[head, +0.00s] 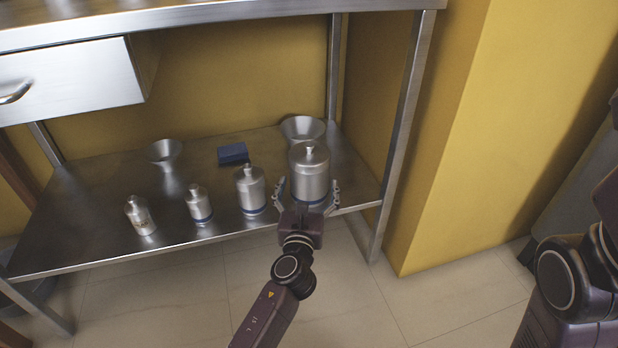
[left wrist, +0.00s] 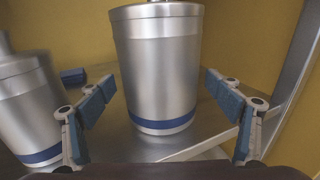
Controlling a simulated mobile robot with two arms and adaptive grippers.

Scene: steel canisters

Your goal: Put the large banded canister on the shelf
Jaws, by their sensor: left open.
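The large banded canister (head: 310,172) is a steel cylinder with a knobbed lid and a blue band near its base. It stands upright at the right end of the lower steel shelf (head: 95,215). My left gripper (head: 308,192) is open at its front, with one finger on each side. In the left wrist view the canister (left wrist: 158,70) stands between the spread fingers (left wrist: 160,115), with gaps visible on both sides. My right gripper is not in view; only part of my right arm shows at the right edge.
Smaller banded canisters (head: 250,188) (head: 198,202) and a small bottle-like canister (head: 139,214) stand in a row to the left. Behind are a steel funnel (head: 164,152), a blue block (head: 233,153) and a wide steel bowl (head: 302,127). A table leg (head: 400,135) rises close on the right.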

